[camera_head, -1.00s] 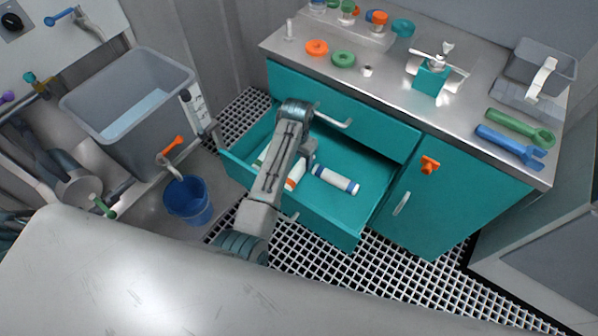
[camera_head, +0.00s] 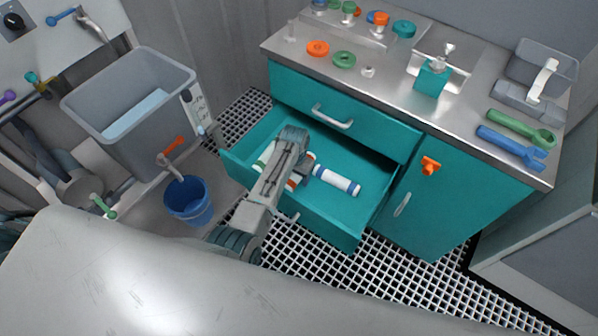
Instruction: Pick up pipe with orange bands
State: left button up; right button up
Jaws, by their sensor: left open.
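The pipe with orange bands (camera_head: 292,184) lies in the open teal drawer (camera_head: 335,213), mostly hidden under my left arm; parts of its white body and orange bands show beside the arm. My left gripper (camera_head: 304,165) is open, low over the drawer and close to this pipe. The arm hides its fingertips in part, and I cannot tell whether they touch the pipe. A white pipe with blue bands (camera_head: 337,180) lies to the right in the drawer. A pipe with green bands (camera_head: 264,156) lies to the left, partly covered. My right gripper is not in view.
The closed upper drawer with its handle (camera_head: 332,117) is just behind the open one. The steel counter (camera_head: 390,85) above holds rings, a vise-like fixture and wrenches. A blue bucket (camera_head: 188,203) and grey basin (camera_head: 128,112) stand left.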

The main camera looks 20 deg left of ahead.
pick_arm(q)
jog(key=c, duration=1.1)
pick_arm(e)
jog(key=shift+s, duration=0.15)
pick_arm(q)
notch_tip(320, 180, up, 9)
jog(key=shift+f+p, duration=0.1)
jog(key=shift+p, duration=0.2)
jog(key=shift+r, duration=0.6)
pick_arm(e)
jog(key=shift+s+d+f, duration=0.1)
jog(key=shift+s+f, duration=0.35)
